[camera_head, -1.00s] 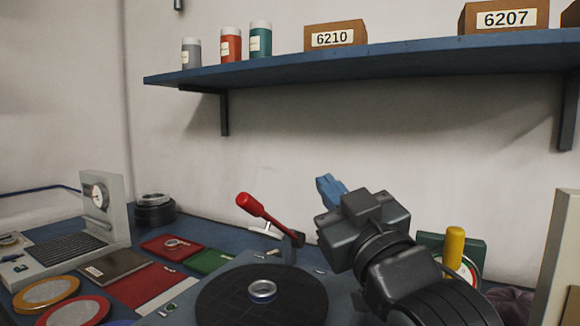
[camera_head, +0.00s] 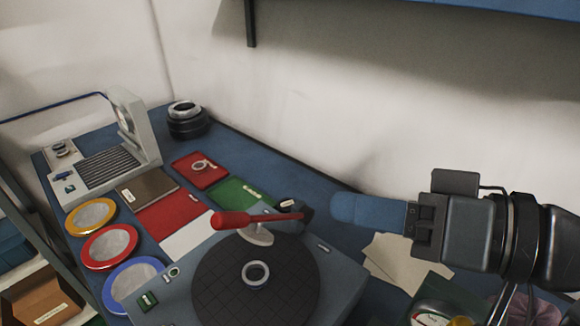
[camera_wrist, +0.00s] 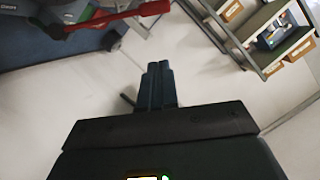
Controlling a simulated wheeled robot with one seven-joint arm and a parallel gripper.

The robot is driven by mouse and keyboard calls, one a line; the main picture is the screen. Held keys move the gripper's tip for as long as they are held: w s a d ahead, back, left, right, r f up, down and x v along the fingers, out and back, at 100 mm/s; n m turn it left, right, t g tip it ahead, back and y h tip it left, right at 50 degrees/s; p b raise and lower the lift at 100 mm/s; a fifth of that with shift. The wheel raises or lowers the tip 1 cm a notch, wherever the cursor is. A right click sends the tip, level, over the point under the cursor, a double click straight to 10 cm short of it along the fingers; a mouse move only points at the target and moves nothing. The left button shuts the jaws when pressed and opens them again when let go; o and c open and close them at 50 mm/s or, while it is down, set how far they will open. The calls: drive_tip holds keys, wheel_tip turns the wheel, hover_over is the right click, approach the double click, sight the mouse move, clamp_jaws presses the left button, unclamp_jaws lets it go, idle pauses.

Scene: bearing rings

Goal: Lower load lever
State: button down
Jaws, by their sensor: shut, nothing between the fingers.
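The load lever (camera_head: 236,219) has a thick red grip and a thinner red arm. It runs left from a dark pivot bracket (camera_head: 303,209) over the round dark turntable (camera_head: 215,285). In this view from above, I cannot tell how far it is raised. A pale piece hangs under it. A steel ring (camera_head: 255,273) lies on the turntable. My gripper (camera_head: 338,207) has blue fingers, shut and empty, just right of the bracket and apart from the red grip. In the wrist view, the fingers (camera_wrist: 159,68) are together and the red lever (camera_wrist: 140,14) shows at the top left.
Blue, red and yellow round trays (camera_head: 132,262) stand left of the machine. Behind are a red mat (camera_head: 168,216), a green mat (camera_head: 232,193) and a gauge stand (camera_head: 150,140). Dark rings (camera_head: 188,125) are stacked near the wall. Papers (camera_head: 395,268) lie below my gripper.

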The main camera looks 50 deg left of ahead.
drive_tip(key=p, duration=0.2)
hover_over(237, 222)
drive_tip(key=w+d, duration=0.4)
wheel_tip(237, 222, down, 2)
drive_tip(key=f, duration=0.1)
drive_tip(key=s+a+f+p, duration=0.1)
drive_tip(key=s+f, duration=0.1)
drive_tip(key=shift+s+a+f, duration=0.15)
drive_tip(key=shift+s+a, duration=0.05)
drive_tip(key=shift+a, duration=0.15)
drive_tip(key=shift+s+f+n+b, duration=0.5)
drive_tip(key=shift+f+b, duration=0.2)
drive_tip(key=shift+b, duration=0.1)
drive_tip(key=s+f+n+b, duration=0.1)
drive_tip(key=f+b, duration=0.2)
drive_tip(key=s+f+t+b, duration=0.1)
drive_tip(key=s+f+b, duration=0.1)
drive_tip(key=f+b, duration=0.1)
drive_tip(key=s+f+n+b, duration=0.1)
drive_tip(key=f+b, duration=0.2)
drive_tip(key=shift+s+d+f+n+t, duration=0.25)
drive_tip(key=shift+s+d+n+t, duration=0.05)
drive_tip(key=shift+s, duration=0.05)
drive_tip(key=shift+s+f+b, duration=0.2)
drive_tip(key=shift+f+b, duration=0.4)
drive_tip(key=shift+f, duration=0.35)
drive_tip(key=shift+f, duration=0.1)
